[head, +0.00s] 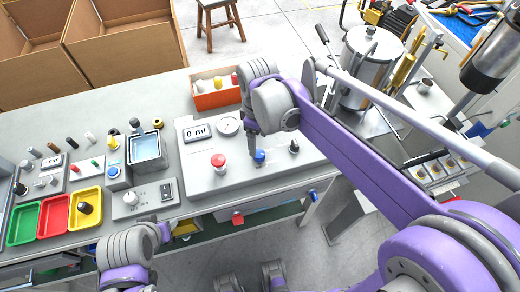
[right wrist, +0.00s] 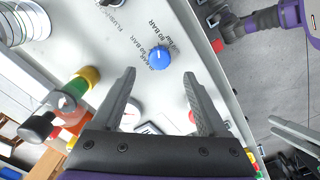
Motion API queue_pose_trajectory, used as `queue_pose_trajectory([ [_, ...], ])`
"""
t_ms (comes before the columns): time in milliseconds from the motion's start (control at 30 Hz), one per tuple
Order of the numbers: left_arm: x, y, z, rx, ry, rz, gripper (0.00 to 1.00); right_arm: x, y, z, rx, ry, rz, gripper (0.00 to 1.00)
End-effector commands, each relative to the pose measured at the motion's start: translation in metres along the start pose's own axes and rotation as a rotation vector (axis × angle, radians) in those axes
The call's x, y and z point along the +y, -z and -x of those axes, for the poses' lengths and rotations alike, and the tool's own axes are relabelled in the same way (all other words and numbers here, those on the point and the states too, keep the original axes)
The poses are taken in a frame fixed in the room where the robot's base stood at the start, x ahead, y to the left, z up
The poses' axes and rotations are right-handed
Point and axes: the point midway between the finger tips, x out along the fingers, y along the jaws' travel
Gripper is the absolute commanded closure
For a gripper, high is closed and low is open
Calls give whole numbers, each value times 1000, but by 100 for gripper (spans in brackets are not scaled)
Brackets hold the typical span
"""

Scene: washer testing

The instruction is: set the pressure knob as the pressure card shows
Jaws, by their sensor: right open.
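The pressure knob is the blue knob (head: 260,157) on the grey test bench's top panel. In the right wrist view the blue knob (right wrist: 160,59) has a white mark and printed BAR labels around it. My right gripper (head: 254,149) points down at the knob in the head view. In the right wrist view its two fingers (right wrist: 158,64) are apart, with the knob showing beyond and between their tips, not gripped. My left arm is low at the left; its gripper (right wrist: 220,20) shows small and dark in the right wrist view. I cannot make out a pressure card.
A red knob (head: 218,161), a black knob (head: 294,146), a round gauge (head: 228,124) and a "0 ml" display (head: 197,133) sit around the blue knob. An orange box (head: 212,100) stands behind. Coloured trays (head: 54,217) lie left.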

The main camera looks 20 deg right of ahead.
Motion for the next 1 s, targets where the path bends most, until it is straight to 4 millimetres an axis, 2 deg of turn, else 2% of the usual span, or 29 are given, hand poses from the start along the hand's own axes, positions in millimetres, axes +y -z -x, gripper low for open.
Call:
queue_pose_trajectory([
  [100, 0, -2, -3, -1, 0, 0, 50, 0, 0, -25, 0, 0, -1, 24],
  [300, 0, -4, -5, -2, 0, 0, 50, 0, 0, -53, 0, 0, -2, 24],
  [467, 0, -4, -5, -3, 0, 0, 50, 0, 0, -62, 1, 0, -2, 24],
  [733, 0, -4, -5, -3, 0, 0, 50, 0, 0, -64, 1, -1, -2, 24],
  [767, 0, -4, -5, -3, 0, 0, 50, 0, 0, -64, 1, -1, -2, 27],
  [1000, 0, -4, -5, -3, 0, 0, 50, 0, 0, -63, 1, -1, -2, 70],
])
